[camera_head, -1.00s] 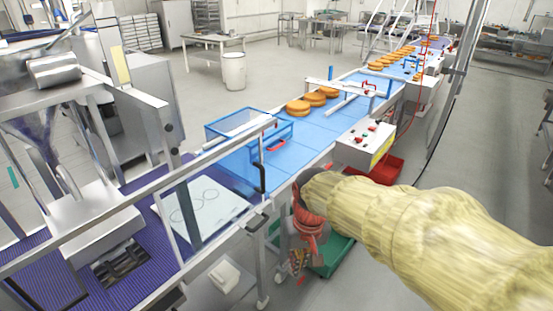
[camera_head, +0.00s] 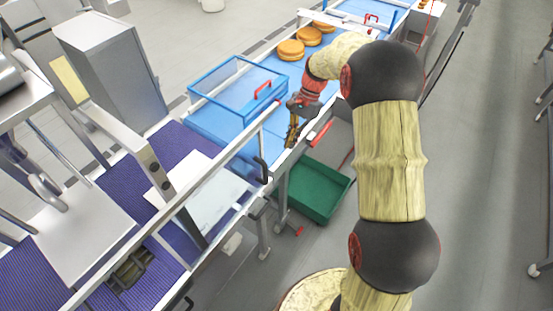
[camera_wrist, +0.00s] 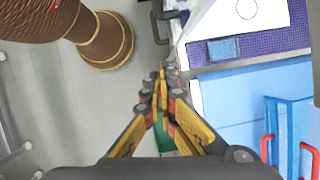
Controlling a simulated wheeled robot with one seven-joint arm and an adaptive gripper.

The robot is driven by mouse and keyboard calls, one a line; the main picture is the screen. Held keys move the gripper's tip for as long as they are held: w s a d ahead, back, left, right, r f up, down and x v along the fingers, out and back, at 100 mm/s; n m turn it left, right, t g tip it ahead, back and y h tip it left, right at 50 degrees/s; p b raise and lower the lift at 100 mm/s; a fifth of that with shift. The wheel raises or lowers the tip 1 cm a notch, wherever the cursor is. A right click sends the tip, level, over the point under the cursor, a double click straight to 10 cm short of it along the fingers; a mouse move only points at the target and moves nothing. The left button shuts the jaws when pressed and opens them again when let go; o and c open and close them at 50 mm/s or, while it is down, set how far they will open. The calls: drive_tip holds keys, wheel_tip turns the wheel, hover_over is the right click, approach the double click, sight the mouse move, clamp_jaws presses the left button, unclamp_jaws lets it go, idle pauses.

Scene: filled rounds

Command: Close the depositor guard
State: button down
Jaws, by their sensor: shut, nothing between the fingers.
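The clear depositor guard panel (camera_head: 212,205) sits in a metal frame along the near side of the purple belt, at the left of the head view. A black handle (camera_head: 263,170) is at the frame's right end. I cannot tell how far the guard stands open. My gripper (camera_head: 291,140) is shut and empty, pointing down just right of and beyond that handle, apart from it. In the wrist view its yellow fingertips (camera_wrist: 161,75) meet, with a dark handle-like part ahead near the top edge.
A blue-framed clear cover (camera_head: 238,85) with a red handle stands over the blue belt. Filled rounds (camera_head: 291,50) lie farther along. A green bin (camera_head: 318,188) is on the floor below my gripper. The grey floor at the right is open.

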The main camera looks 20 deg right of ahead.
drive_tip(key=s+a+f+p, duration=0.2)
drive_tip(key=s+a+f, duration=0.2)
drive_tip(key=a+f, duration=0.3)
wheel_tip(320, 180, down, 2)
drive_tip(key=shift+f+m, duration=0.1)
drive_tip(key=shift+m, duration=0.2)
drive_tip(key=shift+s+a, duration=0.15)
drive_tip(key=shift+a, duration=0.05)
drive_tip(key=s+a, duration=1)
drive_tip(key=a, duration=0.4)
drive_tip(key=s+a+p, duration=0.1)
drive_tip(key=s+a, duration=1)
drive_tip(key=a, duration=0.4)
drive_tip(key=shift+d, duration=0.15)
